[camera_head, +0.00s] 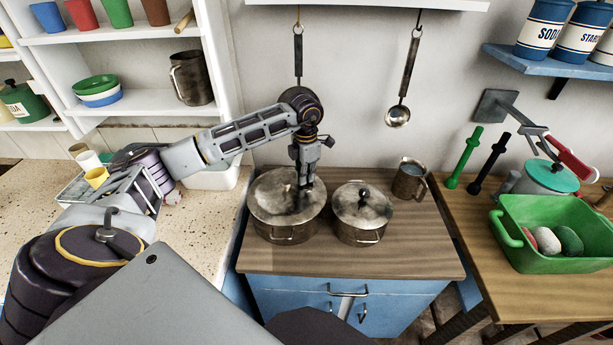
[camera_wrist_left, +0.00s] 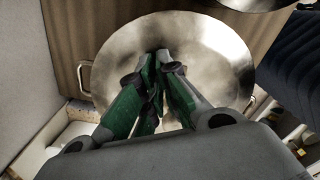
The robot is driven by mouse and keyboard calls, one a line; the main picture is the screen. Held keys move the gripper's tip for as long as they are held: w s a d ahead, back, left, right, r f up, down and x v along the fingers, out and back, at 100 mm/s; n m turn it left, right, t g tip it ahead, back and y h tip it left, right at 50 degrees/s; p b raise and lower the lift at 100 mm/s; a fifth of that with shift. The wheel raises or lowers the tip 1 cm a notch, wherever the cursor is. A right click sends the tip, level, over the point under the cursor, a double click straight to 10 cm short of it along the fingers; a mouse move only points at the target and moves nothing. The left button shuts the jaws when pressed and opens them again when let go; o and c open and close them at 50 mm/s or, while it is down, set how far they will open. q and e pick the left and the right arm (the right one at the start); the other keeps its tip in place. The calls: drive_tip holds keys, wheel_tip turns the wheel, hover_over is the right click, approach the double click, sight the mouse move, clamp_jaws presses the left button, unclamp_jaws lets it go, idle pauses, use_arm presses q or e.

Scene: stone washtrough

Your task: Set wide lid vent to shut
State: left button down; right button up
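The wide lid (camera_head: 275,195) sits on the larger pot (camera_head: 285,228), the left one of two on the wooden top. It is a round, mottled metal lid, and it fills the middle of the left wrist view (camera_wrist_left: 205,50). My left gripper (camera_head: 304,184) points down over the right part of this lid, with its tips at or just above the surface. In the left wrist view its green fingers (camera_wrist_left: 159,58) come together over the lid and look shut. I see nothing clearly between them. The vent is not discernible; the fingers may hide it. My right gripper is not in view.
A smaller lidded pot (camera_head: 362,212) stands close on the right, with a metal jug (camera_head: 409,180) behind it. A ladle (camera_head: 398,115) hangs on the wall. A green tub (camera_head: 555,235) stands on the right table. The wooden top (camera_head: 350,260) is clear in front.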

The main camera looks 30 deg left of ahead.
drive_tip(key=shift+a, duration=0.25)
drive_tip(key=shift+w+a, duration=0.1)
use_arm(q)
drive_tip(key=c, duration=1.5)
unclamp_jaws()
drive_tip(key=shift+c, duration=0.2)
drive_tip(key=shift+r, duration=0.5)
wheel_tip(320, 180, up, 11)
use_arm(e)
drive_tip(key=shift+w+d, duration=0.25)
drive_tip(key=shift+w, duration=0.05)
use_arm(q)
drive_tip(key=shift+f, duration=0.1)
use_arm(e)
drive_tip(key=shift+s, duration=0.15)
